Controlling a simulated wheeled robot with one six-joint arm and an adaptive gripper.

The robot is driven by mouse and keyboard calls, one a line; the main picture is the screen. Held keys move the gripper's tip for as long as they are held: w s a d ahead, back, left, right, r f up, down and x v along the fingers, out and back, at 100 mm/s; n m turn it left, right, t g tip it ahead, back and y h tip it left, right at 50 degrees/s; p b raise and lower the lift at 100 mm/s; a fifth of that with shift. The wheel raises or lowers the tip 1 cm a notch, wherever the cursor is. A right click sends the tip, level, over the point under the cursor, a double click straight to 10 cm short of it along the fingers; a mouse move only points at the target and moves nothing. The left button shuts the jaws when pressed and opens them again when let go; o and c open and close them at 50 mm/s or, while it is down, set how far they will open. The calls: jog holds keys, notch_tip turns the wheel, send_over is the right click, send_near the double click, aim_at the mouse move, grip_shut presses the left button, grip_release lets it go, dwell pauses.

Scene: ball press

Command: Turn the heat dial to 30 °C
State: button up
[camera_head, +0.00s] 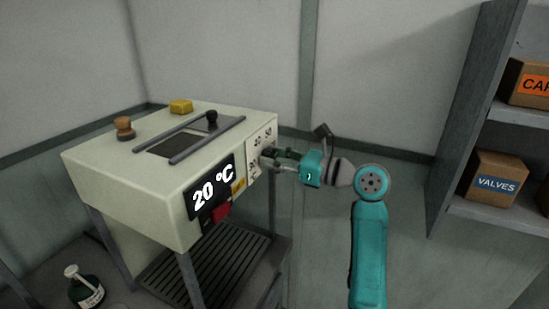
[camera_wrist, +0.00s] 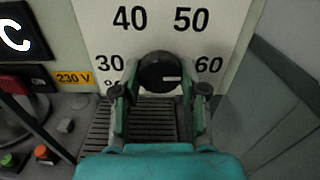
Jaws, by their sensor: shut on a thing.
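The heat dial (camera_wrist: 158,70) is a round black knob with a short white mark on its right side. It sits on a white scale plate (camera_wrist: 225,20) on the press's right-hand side, with numbers 30, 40, 50 and 60 around it. My gripper (camera_wrist: 160,90) is at the dial, one finger on each side, shut on it. In the head view my gripper (camera_head: 273,160) reaches the plate from the right and hides most of the dial. The black display (camera_head: 211,190) on the press front reads 20 °C.
The cream press (camera_head: 125,185) carries a yellow block (camera_head: 181,106), a brown knob (camera_head: 124,128) and a slotted top with rails. A red button (camera_head: 221,212) is below the display. A dark bottle (camera_head: 88,288) stands lower left. Shelves with boxes (camera_head: 497,180) stand right.

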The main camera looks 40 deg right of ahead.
jog(key=n, duration=0.4)
jog(key=shift+n, duration=0.4)
jog(key=n, duration=0.4)
jog(key=shift+d+n, duration=0.1)
jog(key=shift+n, duration=0.2)
jog(key=n, duration=0.4)
jog(key=shift+n, duration=0.3)
jog(key=n, duration=0.4)
jog(key=shift+r, duration=0.1)
jog(key=n, duration=0.8)
jog(key=shift+n, duration=0.3)
jog(key=n, duration=0.4)
jog(key=shift+n, duration=2.2)
